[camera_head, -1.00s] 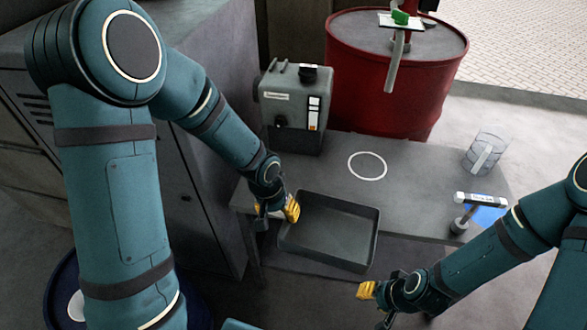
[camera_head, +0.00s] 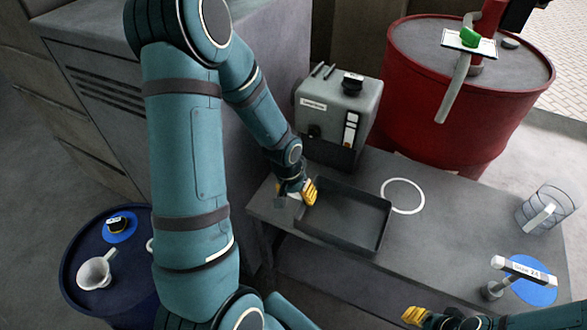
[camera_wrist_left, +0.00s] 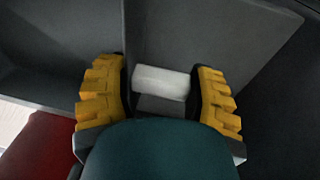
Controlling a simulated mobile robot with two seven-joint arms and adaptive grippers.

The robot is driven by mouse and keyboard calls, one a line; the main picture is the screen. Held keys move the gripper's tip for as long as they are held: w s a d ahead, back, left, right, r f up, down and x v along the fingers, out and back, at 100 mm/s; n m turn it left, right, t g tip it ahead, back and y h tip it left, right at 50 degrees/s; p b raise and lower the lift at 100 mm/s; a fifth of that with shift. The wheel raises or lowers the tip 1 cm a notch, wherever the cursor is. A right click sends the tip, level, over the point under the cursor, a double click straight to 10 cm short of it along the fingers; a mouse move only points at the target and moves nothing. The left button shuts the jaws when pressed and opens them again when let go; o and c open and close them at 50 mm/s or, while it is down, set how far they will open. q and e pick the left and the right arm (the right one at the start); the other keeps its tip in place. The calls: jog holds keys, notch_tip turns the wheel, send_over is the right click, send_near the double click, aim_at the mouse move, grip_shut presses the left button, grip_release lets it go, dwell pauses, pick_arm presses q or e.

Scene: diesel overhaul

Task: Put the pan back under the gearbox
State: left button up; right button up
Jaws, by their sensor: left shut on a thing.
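The pan (camera_head: 386,232) is a dark grey, shallow rectangular tray at the front left of the bench. My left gripper (camera_head: 308,193) is shut on its left side; the wrist view shows a pale block (camera_wrist_left: 161,82) between the yellow fingers (camera_wrist_left: 160,98). Whether the pan touches the bench I cannot tell. The gearbox (camera_head: 340,110), a grey box with a dark cap and label, stands behind the pan; the pan's far edge is near its front. My right gripper (camera_head: 415,315) is at the bottom edge of the head view, away from the pan; its finger opening is unclear.
A white ring (camera_head: 403,181) marks the grey bench (camera_head: 455,215) right of the pan. A red drum (camera_head: 450,100) is behind, a blue drum (camera_head: 80,225) at lower left.

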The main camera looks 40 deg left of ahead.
pick_arm(q)
jog(key=w+a, duration=0.2)
jog(key=a, duration=0.2)
jog(key=w+a, duration=0.3)
jog(key=a, duration=0.1)
jog(key=w+a, duration=0.3)
jog(key=a, duration=0.2)
jog(key=shift+w+a, duration=0.1)
jog(key=shift+f+b, duration=0.75)
jog(key=shift+f, duration=1)
jog(key=shift+f, duration=0.1)
jog(key=o, duration=1.3)
notch_tip(320, 180, up, 12)
jog(key=s+p, duration=0.2)
jog(key=shift+a+p, duration=0.3)
jog(key=shift+a, duration=0.15)
